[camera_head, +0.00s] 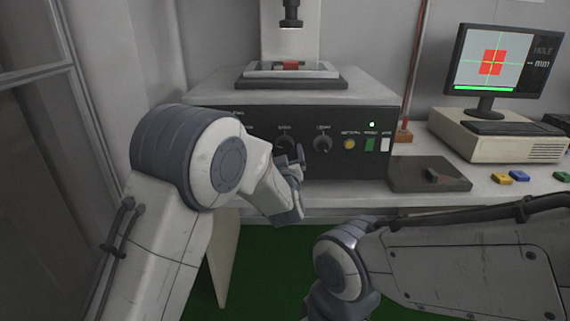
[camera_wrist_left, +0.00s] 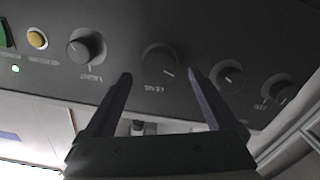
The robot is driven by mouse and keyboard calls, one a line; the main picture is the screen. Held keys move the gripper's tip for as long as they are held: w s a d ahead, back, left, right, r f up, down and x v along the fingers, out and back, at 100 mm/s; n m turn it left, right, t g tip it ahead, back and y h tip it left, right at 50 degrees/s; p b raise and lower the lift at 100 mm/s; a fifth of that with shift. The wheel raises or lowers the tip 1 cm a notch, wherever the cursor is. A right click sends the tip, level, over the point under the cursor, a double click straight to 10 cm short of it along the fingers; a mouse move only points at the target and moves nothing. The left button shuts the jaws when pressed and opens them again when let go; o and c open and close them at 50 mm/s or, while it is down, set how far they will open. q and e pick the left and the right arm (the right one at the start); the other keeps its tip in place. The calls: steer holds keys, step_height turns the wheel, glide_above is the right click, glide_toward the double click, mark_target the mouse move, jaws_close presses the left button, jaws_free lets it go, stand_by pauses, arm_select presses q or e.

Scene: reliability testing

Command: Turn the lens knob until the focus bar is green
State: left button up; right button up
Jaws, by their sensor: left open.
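The lens knob (camera_head: 285,143) is a dark round knob on the black front panel of the machine. In the left wrist view the knob (camera_wrist_left: 159,61) sits between and a little beyond the fingertips, with gaps at both sides. My left gripper (camera_head: 293,161) is open and empty in front of the panel; its fingers also show in the left wrist view (camera_wrist_left: 160,76). The focus bar (camera_head: 490,88) along the bottom of the monitor screen (camera_head: 513,65) is green, under a red square with crosshairs. My right gripper is not in view; only its arm shows.
Another knob (camera_head: 322,142) is close to the right of the lens knob, then a yellow button (camera_head: 349,144). More knobs (camera_wrist_left: 229,77) lie on the other side. A dark box (camera_head: 430,174) and several coloured blocks (camera_head: 501,178) are on the table at right.

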mark_target(285, 147)
arm_select(q)
steer(key=s, duration=0.7)
steer(key=shift+s, duration=0.3)
stand_by(1.0)
steer(key=w, duration=1)
steer(key=shift+w, duration=0.35)
steer(key=shift+r+m+p, duration=0.15)
steer(key=shift+m+p, duration=0.25)
steer(key=shift+p, duration=0.45)
steer(key=shift+s, duration=1.05)
